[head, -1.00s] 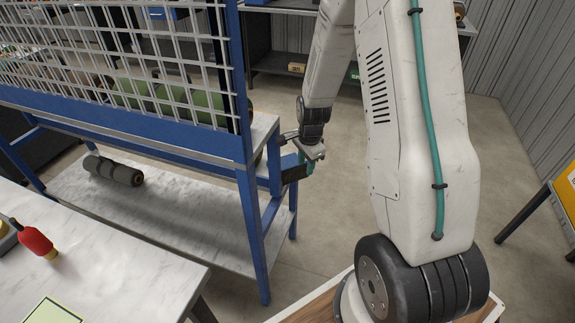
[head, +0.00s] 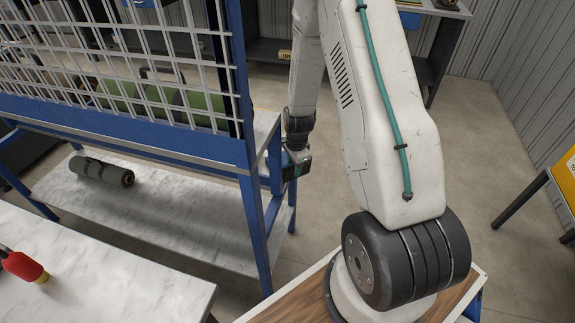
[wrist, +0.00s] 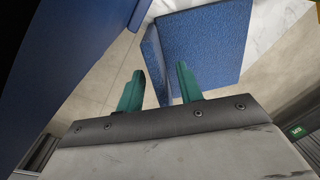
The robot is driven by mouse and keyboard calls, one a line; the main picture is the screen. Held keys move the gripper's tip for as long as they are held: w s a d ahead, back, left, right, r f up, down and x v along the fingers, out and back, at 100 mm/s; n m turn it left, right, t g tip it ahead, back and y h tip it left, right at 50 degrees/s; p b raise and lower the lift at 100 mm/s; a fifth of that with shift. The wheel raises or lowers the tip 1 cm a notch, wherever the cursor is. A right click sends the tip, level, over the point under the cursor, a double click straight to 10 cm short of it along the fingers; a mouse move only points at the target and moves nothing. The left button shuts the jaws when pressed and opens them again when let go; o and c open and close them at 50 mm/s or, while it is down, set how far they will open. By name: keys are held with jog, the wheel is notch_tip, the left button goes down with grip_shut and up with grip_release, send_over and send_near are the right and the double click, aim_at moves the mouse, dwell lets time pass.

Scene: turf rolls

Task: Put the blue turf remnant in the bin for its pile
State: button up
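My gripper (head: 296,163) hangs beside the blue-framed rack in the head view, close to its right end post. In the wrist view its two green fingers (wrist: 160,72) stand apart with nothing held between them. A speckled blue flat piece (wrist: 205,45) with a folded side lies beyond the fingertips. I cannot tell whether it is part of the rack or the blue turf remnant. I cannot clearly make out a blue remnant or its bin in the head view.
The blue rack (head: 245,140) has a wire mesh, with green rolls (head: 200,108) behind it. A dark grey roll (head: 100,172) lies on its lower shelf (head: 170,215). A red bottle (head: 22,265) is on the white table (head: 110,275). The floor at right is open up to a yellow panel (head: 568,175).

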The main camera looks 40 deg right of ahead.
jog(key=shift+w+f, duration=0.1)
jog(key=shift+f, duration=0.6)
grip_shut()
jog(key=shift+r, duration=0.1)
